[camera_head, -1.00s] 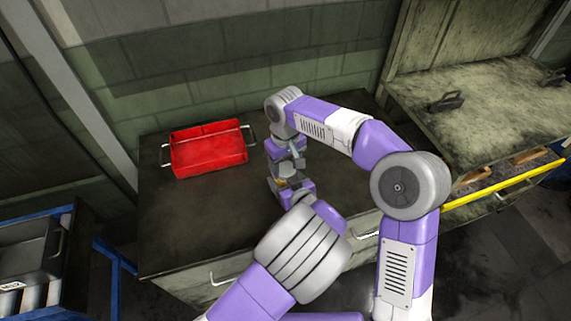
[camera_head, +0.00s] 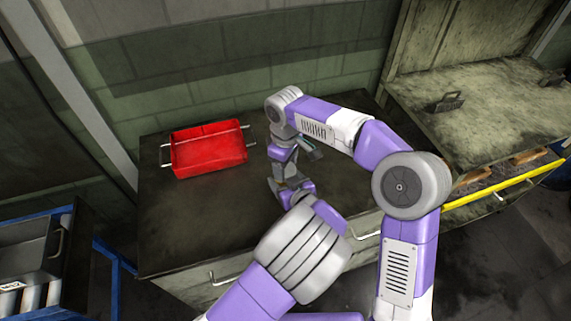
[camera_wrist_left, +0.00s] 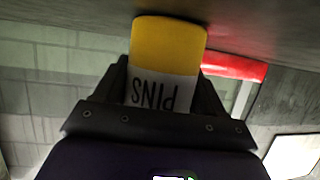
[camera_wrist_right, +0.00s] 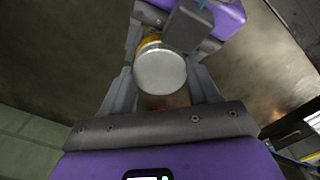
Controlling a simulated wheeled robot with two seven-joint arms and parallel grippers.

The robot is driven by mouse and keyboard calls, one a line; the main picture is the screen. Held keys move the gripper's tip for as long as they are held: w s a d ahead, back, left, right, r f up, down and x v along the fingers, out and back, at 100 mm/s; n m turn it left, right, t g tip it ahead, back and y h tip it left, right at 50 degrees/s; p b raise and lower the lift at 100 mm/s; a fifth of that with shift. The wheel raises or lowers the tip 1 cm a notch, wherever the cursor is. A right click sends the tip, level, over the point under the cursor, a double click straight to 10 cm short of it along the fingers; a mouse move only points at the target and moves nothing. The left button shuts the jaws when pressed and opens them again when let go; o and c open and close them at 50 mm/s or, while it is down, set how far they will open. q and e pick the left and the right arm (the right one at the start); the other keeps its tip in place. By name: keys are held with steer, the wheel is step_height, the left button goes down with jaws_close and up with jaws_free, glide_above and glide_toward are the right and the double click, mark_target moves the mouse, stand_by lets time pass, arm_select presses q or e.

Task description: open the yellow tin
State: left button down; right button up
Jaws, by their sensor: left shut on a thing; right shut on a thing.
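The yellow tin (camera_wrist_left: 168,45) stands out between the fingers of my left gripper (camera_wrist_left: 165,85) in the left wrist view. A white band on it reads PINS, upside down in that view. The left gripper is shut on the tin's side. In the right wrist view a pale round lid (camera_wrist_right: 160,71) faces the camera, with a thin yellow edge of the tin beyond it. My right gripper (camera_wrist_right: 164,88) is shut on the lid from above. I cannot tell whether the lid is loose. In the head view my grippers meet over the bench and largely hide the tin.
A red tray (camera_head: 209,151) with metal handles lies on the dark bench (camera_head: 200,230), left of my grippers. The bench front and left are clear. A brick wall is behind.

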mark_target(286, 169)
steer(key=shift+r, duration=0.2)
steer(key=shift+r, duration=0.9)
steer(key=shift+r, duration=2)
arm_select(q)
jaws_free()
